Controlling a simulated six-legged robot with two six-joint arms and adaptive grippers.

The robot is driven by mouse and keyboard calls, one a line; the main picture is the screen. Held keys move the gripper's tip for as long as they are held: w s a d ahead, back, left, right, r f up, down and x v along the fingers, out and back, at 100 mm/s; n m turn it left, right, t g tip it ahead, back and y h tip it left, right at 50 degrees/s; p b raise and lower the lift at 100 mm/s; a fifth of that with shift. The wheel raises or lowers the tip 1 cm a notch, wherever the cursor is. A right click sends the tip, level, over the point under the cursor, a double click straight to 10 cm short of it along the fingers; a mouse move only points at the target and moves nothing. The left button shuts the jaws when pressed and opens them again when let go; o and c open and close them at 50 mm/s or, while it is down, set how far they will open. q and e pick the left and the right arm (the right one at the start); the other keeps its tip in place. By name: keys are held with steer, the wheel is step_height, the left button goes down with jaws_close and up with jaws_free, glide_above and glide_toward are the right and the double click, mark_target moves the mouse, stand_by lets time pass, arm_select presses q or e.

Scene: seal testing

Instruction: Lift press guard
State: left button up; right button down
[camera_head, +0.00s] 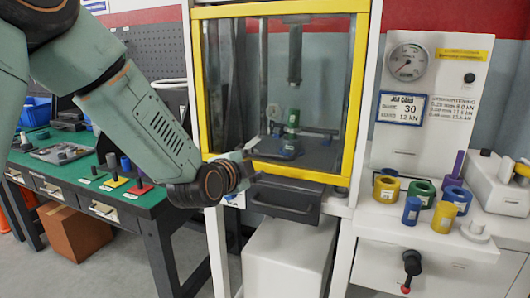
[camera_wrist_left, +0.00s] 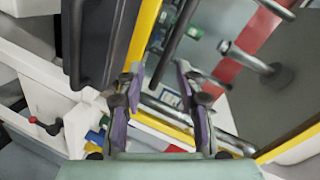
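The press guard (camera_head: 280,10) is a clear panel in a yellow frame, closed down over the press front. Inside, the press ram (camera_head: 294,55) hangs above a green and blue fixture (camera_head: 291,128). My left gripper (camera_head: 246,165) is at the guard's lower yellow bar, left of its middle. In the left wrist view, my left gripper (camera_wrist_left: 158,75) has its two fingers spread apart. A yellow bar of the guard (camera_wrist_left: 146,30) runs close by the fingers; I cannot tell whether they touch it. My right gripper is not in view.
A dark grey handle-like block (camera_head: 285,198) sits below the guard. The white counter (camera_head: 375,222) on the right holds several coloured rings and cylinders, with a black and red lever (camera_head: 410,265) below. A green-topped bench (camera_head: 130,201) with small parts stands left.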

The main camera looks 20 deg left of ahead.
mark_target(264, 156)
arm_select(q)
steer(key=shift+w+a+f+m+b, duration=0.1)
steer(key=shift+w+m+b, duration=0.1)
steer(key=shift+w+m, duration=0.85)
steer(key=shift+w+a+f+m+b, duration=0.15)
steer(key=shift+w+m, duration=0.35)
steer(key=shift+w, duration=1.2)
steer(key=shift+w+f+m+b, duration=0.1)
steer(key=shift+w+m+b, duration=0.15)
steer(key=shift+w+m, duration=0.8)
steer(key=shift+w+n, duration=0.3)
steer(key=shift+w, duration=0.05)
jaws_close()
steer(key=shift+f, duration=0.15)
